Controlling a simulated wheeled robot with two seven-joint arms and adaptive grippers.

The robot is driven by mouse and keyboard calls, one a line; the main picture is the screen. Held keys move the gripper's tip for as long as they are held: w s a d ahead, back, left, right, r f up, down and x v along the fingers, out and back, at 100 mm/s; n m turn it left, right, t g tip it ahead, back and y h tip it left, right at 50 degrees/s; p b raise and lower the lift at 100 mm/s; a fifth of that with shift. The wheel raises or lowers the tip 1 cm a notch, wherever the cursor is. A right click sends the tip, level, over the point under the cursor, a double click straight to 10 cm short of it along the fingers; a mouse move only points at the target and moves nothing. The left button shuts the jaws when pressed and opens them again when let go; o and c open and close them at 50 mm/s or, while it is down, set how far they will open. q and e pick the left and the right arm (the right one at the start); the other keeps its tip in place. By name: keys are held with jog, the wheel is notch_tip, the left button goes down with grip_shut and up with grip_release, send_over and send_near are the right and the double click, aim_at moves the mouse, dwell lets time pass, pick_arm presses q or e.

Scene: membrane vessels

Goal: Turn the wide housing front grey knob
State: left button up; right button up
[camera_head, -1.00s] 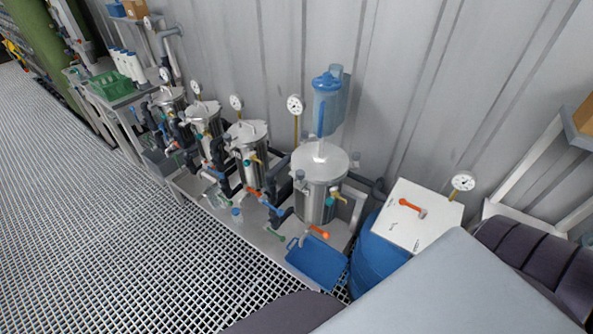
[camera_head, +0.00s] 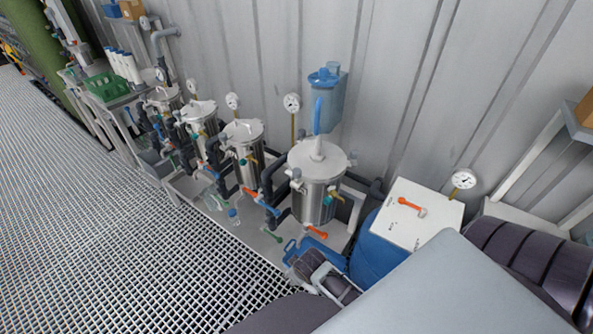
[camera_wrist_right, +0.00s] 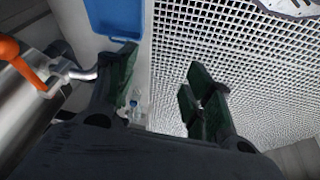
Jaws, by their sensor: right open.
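The wide housing (camera_head: 313,195) is the largest steel vessel in the head view, upright with a flat round lid. A small pale grey knob-like fitting (camera_head: 296,175) shows at its front left; I cannot tell for sure that it is the front grey knob. My right gripper (camera_head: 322,274) is low in front of the housing, over the blue tray, apart from the fitting. In the right wrist view its green-padded fingers (camera_wrist_right: 158,80) are apart with nothing between them. A steel cylinder with an orange lever (camera_wrist_right: 22,62) lies left of them. My left gripper is not in view.
A blue tray (camera_head: 293,250) is partly hidden by my right arm. A blue drum (camera_head: 376,253) with a white lid-like panel stands right of the housing. Smaller steel vessels (camera_head: 243,150) and dark pipes stand left. The grating floor (camera_head: 120,240) is open.

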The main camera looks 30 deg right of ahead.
jog(key=w+a+r+n+t, duration=0.15)
jog(key=w+r+t, duration=0.25)
jog(key=w+r, duration=0.55)
jog(key=w+a+r+n+t+y+b, duration=0.1)
jog(key=w+r+n+t, duration=0.3)
jog(key=r, duration=1.1)
jog(key=w+a+r+n+t, duration=0.15)
jog(key=w+r+t, duration=0.45)
jog(key=r, duration=0.7)
jog(key=w+a+r+n+t+y, duration=0.1)
jog(key=a+r+n+y, duration=0.3)
jog(key=r+n, duration=0.15)
jog(key=w+a+r+n+t+y, duration=0.1)
jog(key=a+r+n+y, duration=0.2)
jog(key=r+n+y, duration=0.3)
jog(key=s+a+r+n+g+y, duration=0.2)
jog(key=a+n+g+y, duration=0.35)
jog(key=n, duration=0.35)
jog(key=s+a+r+n+g+y, duration=0.2)
jog(key=s+a+n+g+y, duration=0.15)
jog(key=n+g, duration=0.4)
jog(key=w+d+f+n+g+h, duration=0.1)
jog(key=d+f+n+g+h, duration=0.55)
jog(key=f+n+h, duration=0.45)
jog(key=w+d+r+m+h, duration=0.1)
jog(key=d+h, duration=0.7)
jog(key=d, duration=1.7)
jog(key=shift+w+d+g+h, duration=0.15)
jog(key=shift+d+g+h, duration=0.05)
jog(key=shift+g+h, duration=0.2)
